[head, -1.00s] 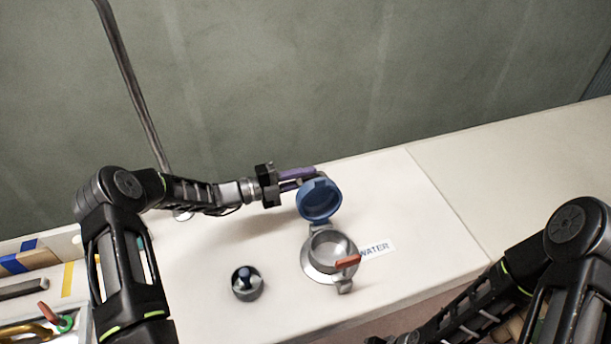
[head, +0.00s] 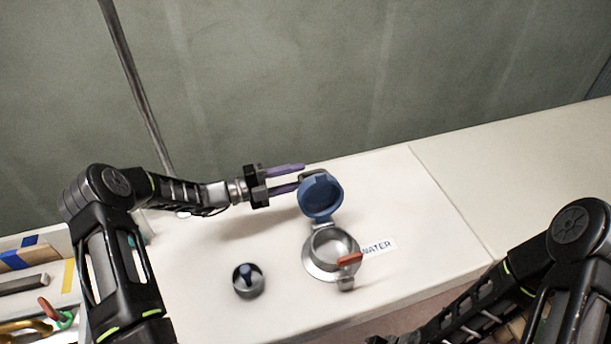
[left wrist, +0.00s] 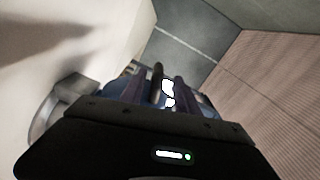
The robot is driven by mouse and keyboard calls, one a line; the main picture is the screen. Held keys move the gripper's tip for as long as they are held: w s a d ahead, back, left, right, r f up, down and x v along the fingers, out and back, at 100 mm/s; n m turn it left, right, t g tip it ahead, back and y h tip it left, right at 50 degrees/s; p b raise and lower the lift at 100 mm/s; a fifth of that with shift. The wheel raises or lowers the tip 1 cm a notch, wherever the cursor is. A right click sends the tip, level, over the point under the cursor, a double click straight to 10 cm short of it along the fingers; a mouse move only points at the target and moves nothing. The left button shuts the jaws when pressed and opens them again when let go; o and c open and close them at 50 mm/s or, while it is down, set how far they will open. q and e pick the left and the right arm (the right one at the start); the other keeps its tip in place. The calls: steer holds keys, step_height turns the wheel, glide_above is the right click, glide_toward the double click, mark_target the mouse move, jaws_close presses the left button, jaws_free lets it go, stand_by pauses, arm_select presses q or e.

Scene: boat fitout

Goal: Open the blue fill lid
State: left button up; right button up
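The blue fill lid (head: 320,196) stands raised on its hinge at the back of the round metal filler (head: 331,250), whose mouth is uncovered. In the left wrist view the fingers (left wrist: 168,86) show in front of part of the blue lid (left wrist: 202,106). My right arm comes in at the lower right; its fingers are out of view.
A red-handled latch (head: 349,260) sits at the filler's front right, beside a WATER label (head: 378,247). A tray (head: 75,338) with tools is at the far left. The white counter (head: 445,240) is clear on the right.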

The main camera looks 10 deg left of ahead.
arm_select(q)
steer(key=v, duration=0.4)
steer(key=shift+s+b, duration=0.1)
steer(key=shift+b, duration=0.2)
